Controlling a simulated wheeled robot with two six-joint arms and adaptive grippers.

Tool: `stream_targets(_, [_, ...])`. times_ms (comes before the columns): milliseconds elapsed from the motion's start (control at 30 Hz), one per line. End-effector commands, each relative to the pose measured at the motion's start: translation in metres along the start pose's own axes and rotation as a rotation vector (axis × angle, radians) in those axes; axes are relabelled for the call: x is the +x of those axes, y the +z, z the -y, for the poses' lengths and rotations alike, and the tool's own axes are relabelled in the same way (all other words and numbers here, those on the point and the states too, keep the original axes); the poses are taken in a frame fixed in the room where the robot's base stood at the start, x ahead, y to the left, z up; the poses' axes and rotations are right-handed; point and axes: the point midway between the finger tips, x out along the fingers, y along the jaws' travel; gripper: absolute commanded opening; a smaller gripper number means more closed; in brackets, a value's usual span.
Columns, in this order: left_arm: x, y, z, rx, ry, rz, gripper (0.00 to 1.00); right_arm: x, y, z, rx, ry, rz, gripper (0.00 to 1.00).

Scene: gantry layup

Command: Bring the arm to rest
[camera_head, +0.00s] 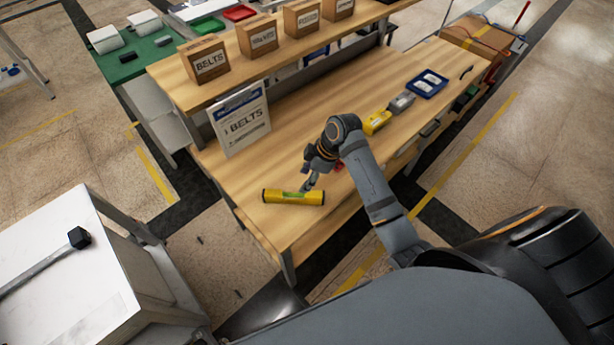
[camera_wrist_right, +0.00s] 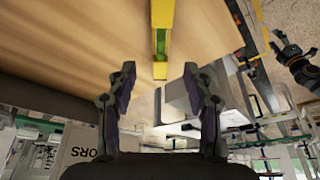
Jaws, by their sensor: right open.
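My right gripper (camera_head: 312,181) is above the wooden bench (camera_head: 300,232), just behind a yellow spirit level (camera_head: 280,196) that lies near the bench's near left end. In the right wrist view my right gripper (camera_wrist_right: 159,78) has its two fingers wide apart with nothing between them. The level (camera_wrist_right: 161,14) shows there beyond the fingertips, apart from them. A dark arm end (camera_wrist_right: 292,58) at the right edge of that view looks like my left gripper. Its jaws are too small to read, and the head view does not show it.
A yellow item (camera_head: 377,122), a grey item (camera_head: 401,103) and a blue tray (camera_head: 428,84) lie farther along the bench. A sign (camera_head: 241,121) and a shelf with labelled boxes (camera_head: 203,60) stand behind. A white table (camera_head: 60,295) is at left.

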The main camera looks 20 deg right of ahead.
Motion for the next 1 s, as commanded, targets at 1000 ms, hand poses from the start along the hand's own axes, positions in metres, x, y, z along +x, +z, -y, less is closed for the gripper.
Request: stream_targets(1000, [0.001, -0.001, 0.0, 0.0, 0.0, -0.001, 0.57, -0.015, 0.069, 0.078, 0.547, 0.222, 0.128, 0.51])
